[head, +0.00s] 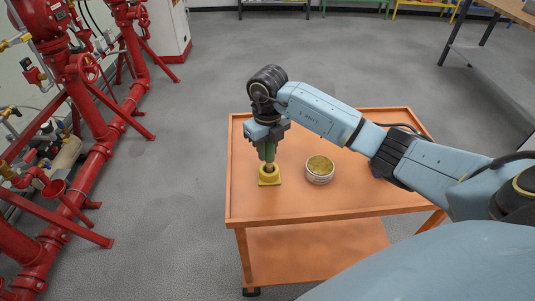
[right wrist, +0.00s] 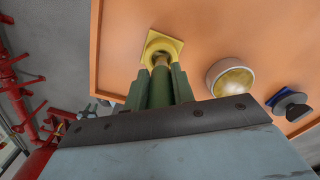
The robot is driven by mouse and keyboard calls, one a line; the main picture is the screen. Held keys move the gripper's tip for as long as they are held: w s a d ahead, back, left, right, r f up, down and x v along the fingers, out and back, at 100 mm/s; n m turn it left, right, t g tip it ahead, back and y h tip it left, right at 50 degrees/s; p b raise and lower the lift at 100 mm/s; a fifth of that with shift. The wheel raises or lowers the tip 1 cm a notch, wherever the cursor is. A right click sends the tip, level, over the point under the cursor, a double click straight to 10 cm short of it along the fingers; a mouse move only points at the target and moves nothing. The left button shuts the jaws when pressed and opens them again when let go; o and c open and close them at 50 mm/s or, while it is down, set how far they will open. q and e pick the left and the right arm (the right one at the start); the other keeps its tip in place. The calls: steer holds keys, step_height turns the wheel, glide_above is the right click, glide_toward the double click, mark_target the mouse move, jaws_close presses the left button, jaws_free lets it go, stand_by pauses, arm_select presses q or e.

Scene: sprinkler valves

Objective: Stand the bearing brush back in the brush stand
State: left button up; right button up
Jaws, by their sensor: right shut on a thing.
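My right gripper (head: 267,152) points down over the orange cart and is shut on the bearing brush (right wrist: 160,85), whose dark green handle shows between the fingers in the right wrist view. The brush is about upright. The yellow brush stand (head: 269,181), with a square base and a round collar, stands directly below; it also shows in the right wrist view (right wrist: 175,45). The brush's lower end reaches the stand's opening in both views. I cannot tell how deep it sits inside. My left gripper is not in view.
An open round tin (head: 320,175) with yellowish contents stands right of the stand on the orange cart (head: 300,204). A blue and grey item (right wrist: 290,103) lies farther right, mostly behind my arm in the head view. Red pipes (head: 95,160) stand left of the cart.

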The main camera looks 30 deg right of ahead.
steer(key=shift+f, duration=0.95)
steer(key=o, duration=1)
steer(key=shift+f, duration=0.15)
step_height(320, 180, up, 12)
steer(key=shift+r+p, duration=0.15)
steer(key=shift+p, duration=0.2)
